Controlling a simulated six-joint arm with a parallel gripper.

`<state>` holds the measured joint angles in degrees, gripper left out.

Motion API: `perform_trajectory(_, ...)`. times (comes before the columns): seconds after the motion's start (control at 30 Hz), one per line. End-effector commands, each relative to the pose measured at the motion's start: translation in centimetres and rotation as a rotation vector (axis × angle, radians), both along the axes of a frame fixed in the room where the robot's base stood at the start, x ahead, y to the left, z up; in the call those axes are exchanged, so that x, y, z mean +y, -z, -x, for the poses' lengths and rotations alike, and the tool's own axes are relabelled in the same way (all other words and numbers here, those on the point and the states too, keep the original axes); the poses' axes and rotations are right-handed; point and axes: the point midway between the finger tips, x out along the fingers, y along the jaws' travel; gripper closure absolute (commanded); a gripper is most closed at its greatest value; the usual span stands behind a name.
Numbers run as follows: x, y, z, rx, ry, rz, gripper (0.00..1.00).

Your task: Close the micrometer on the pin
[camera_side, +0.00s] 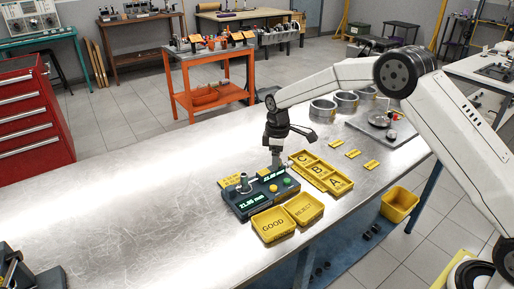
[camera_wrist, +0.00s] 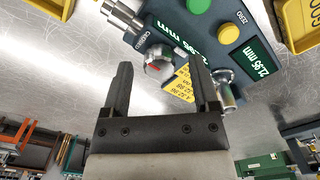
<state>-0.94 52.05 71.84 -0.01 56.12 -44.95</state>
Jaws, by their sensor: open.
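The micrometer station is a dark box (camera_side: 250,202) on the bench with lit green displays, one reading about 21.95 mm; in the wrist view its face (camera_wrist: 190,22) also carries a yellow and a green button. A silver knob with a red mark (camera_wrist: 160,66) shows ahead of my fingers, near the word CLOSED. A metal cylindrical piece (camera_wrist: 226,88) stands beside the right finger; I cannot tell whether it is the pin. My gripper (camera_wrist: 162,75) is open with nothing between its fingers. In the side view my gripper (camera_side: 275,164) hangs close above the back of the box.
Yellow GOOD (camera_side: 273,224) and REJECT (camera_side: 304,209) bins stand in front of the box. A yellow tray marked A, B, C (camera_side: 322,172) lies to its right. Metal rings (camera_side: 322,108) stand farther back. The bench's left side (camera_side: 140,200) is mostly clear.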

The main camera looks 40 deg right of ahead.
Motion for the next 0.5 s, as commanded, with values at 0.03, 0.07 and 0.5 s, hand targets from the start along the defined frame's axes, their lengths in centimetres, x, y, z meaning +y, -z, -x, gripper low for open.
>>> perform_trajectory(0.03, 0.0, -0.2, 0.0, -0.001, 0.0, 0.0, 0.23)
perform_trajectory(0.07, 0.0, -0.3, 0.0, -0.001, 0.0, 0.0, 0.23)
perform_trajectory(0.5, 0.0, -5.1, -0.1, -0.004, 0.0, 0.0, 0.23)
